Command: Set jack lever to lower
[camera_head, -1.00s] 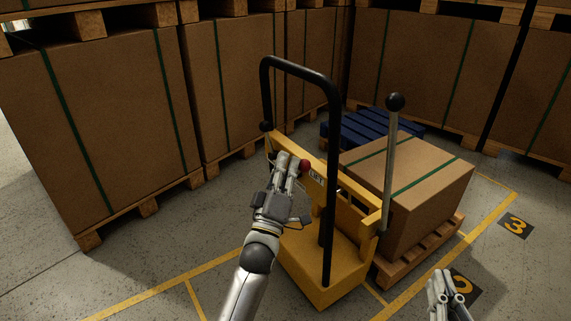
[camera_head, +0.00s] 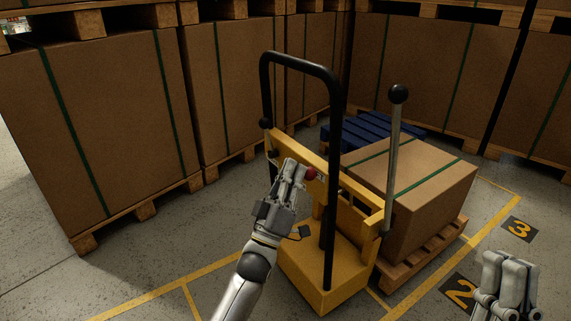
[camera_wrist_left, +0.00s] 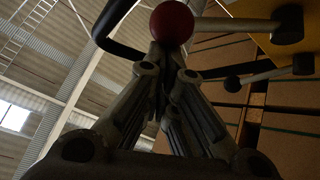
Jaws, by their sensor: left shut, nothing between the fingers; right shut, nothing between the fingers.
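The yellow jack cart (camera_head: 324,277) stands mid-view with a black push handle (camera_head: 333,125). A lever with a red ball knob (camera_head: 311,173) is on its yellow crossbar. In the left wrist view the red knob (camera_wrist_left: 172,23) sits on a metal rod running right to a pivot on a yellow panel. My left gripper (camera_head: 298,170) is shut and empty, its fingertips right against or just beside the knob; I cannot tell if they touch. The fingers hide part of the crossbar. My right gripper (camera_head: 508,262) is shut and empty at the lower right, away from the cart.
A strapped carton (camera_head: 425,185) on a pallet stands behind right, near a blue pallet (camera_head: 360,132). Large cartons (camera_head: 95,140) wall the back. Floor at front left is clear.

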